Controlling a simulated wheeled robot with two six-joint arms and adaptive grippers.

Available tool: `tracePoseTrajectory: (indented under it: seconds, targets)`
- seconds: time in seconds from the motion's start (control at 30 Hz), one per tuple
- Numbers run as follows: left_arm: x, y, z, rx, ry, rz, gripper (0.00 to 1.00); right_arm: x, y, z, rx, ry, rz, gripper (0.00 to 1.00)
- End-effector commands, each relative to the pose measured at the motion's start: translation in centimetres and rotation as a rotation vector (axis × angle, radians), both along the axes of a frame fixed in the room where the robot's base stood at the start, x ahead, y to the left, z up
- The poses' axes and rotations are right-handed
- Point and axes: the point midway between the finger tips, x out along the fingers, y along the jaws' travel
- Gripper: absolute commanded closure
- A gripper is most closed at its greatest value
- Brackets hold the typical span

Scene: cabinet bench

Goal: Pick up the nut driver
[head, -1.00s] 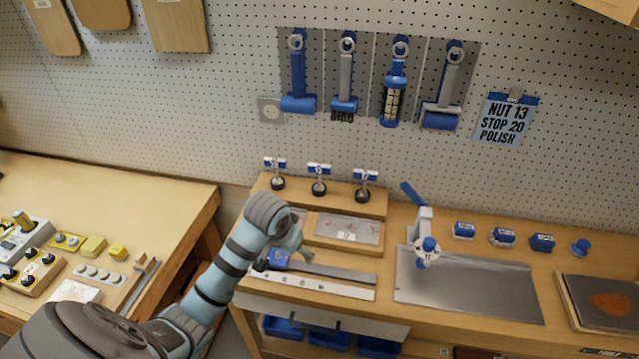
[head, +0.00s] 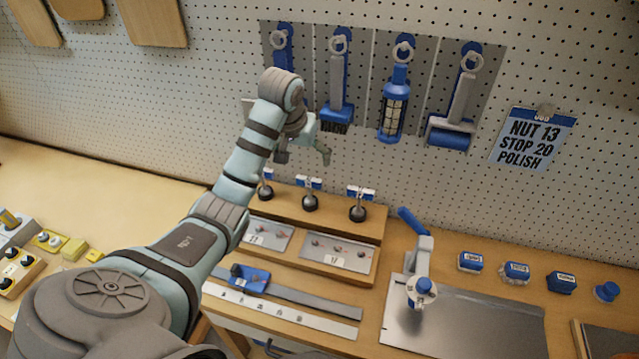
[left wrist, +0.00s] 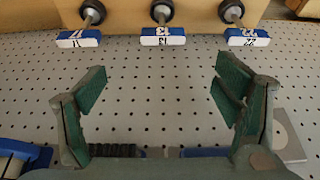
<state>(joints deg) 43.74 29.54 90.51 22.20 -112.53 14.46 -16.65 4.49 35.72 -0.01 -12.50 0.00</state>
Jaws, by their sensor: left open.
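Three nut drivers with dark round knobs and blue-and-white number tags stand in a row on a raised wooden block: left (head: 265,192), middle (head: 310,202) and right (head: 358,213). In the left wrist view they show along the top edge, and the middle one's tag (left wrist: 163,36) appears to read 13. My left gripper (head: 303,154) is open and empty, above the row and in front of the pegboard. In the left wrist view its green fingers (left wrist: 160,85) are spread wide, with the middle driver beyond the gap, not touched. My right gripper is not in view.
Blue-handled tools, including a brush (head: 338,110), a lantern-like tool (head: 394,108) and a roller (head: 455,125), hang close behind and right of my left gripper. A card (head: 534,139) reads NUT 13, STOP 20, POLISH. A clamp-like fixture (head: 421,275) stands by a metal plate (head: 470,325).

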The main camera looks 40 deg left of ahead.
Motion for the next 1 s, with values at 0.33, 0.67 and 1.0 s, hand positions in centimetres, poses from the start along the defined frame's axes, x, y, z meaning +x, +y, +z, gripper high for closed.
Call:
tracePoseTrajectory:
  seconds: [0.33,0.67,1.0]
  targets:
    - [1.9,2.0,-7.3,-0.002,0.005,0.022,0.17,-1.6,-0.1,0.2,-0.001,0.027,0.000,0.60]
    - [4.4,2.4,-11.9,-0.002,0.004,0.018,0.17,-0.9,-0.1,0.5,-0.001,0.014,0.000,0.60]
    - [4.9,2.5,-13.0,0.002,0.001,0.016,0.23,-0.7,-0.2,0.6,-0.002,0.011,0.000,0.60]
